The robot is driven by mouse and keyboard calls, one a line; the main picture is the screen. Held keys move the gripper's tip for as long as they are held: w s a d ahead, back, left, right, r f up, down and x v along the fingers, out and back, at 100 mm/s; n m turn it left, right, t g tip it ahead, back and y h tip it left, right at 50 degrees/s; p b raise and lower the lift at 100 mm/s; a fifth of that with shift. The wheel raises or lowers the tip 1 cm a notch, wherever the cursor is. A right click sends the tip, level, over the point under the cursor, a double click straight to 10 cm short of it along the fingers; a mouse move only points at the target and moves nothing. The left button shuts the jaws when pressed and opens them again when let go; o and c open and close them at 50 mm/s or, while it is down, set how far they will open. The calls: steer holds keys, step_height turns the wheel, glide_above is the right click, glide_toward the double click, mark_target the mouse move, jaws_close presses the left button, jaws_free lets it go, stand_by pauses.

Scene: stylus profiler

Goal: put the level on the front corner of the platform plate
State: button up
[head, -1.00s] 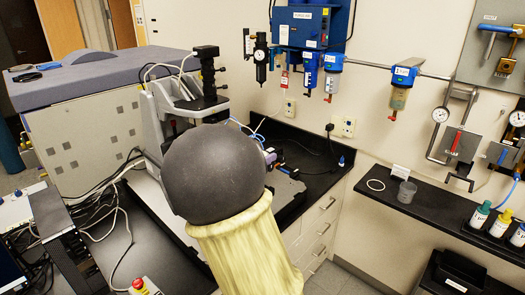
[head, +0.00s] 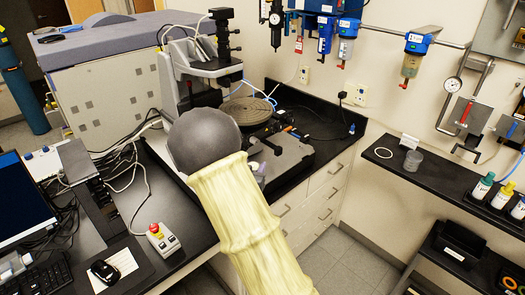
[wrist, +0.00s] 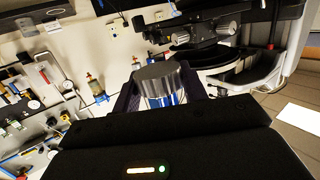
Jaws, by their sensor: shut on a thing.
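My gripper (wrist: 160,88) is shut on a short metal cylinder, which I take to be the level (wrist: 157,76), with a dark grey top and shiny side. The dark fingers flank it in the wrist view. In the head view the gripper and level are mostly hidden behind my arm. A flat grey plate with square corners, apparently the platform plate (head: 290,157), lies on the black bench right of my arm. Its near left part is hidden by the arm. The level appears held clear of any surface, but its height above the plate cannot be told.
A round ringed stage (head: 246,110) sits behind the plate, under the profiler's upright column (head: 222,45). Tools and cables lie on the bench to the right. A control box with a red button (head: 161,238) stands at front left. Drawers (head: 318,205) lie below the bench.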

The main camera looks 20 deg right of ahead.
steer(key=a+f+n+t+y+b, duration=0.1)
steer(key=a+f+n+y, duration=0.1)
steer(key=f, duration=0.7)
steer(key=s+a+f+n+t+y+b, duration=0.1)
steer(key=a+f+n+y, duration=0.2)
steer(key=f, duration=0.6)
steer(key=a+f+n+t+y, duration=0.1)
steer(key=a+f+y, duration=0.3)
steer(key=f, duration=0.5)
steer(key=shift+s+a+f+n+t+y+b, duration=0.2)
steer(key=shift+s+n+t+y+b, duration=0.3)
steer(key=shift+n, duration=0.4)
steer(key=shift+w, duration=0.15)
